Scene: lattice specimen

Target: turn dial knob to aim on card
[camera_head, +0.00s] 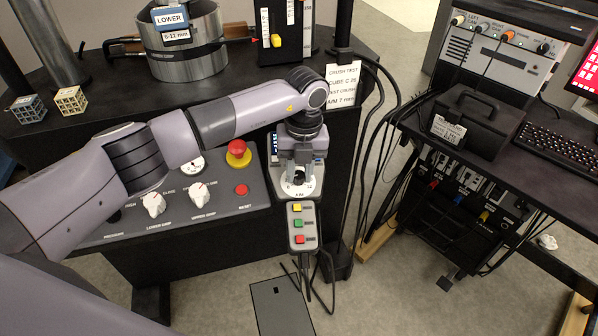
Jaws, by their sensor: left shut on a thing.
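My left arm reaches across from the left. Its gripper (300,178) points down and is shut on the dark dial knob (299,180) in the middle of a round white dial (298,190). The gripper hides most of the knob, and I cannot read where it points. The printed card (343,86) hangs just behind and right of my wrist; its lines read crush test, cube C 26, and aim 7 mm. My right gripper does not show.
A control panel (215,200) left of the dial carries white knobs, a red emergency button (238,150) and a red reset button. A pendant (303,227) with coloured buttons hangs below the dial. Cables run down on the right. Two small lattice cubes (72,100) stand far left.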

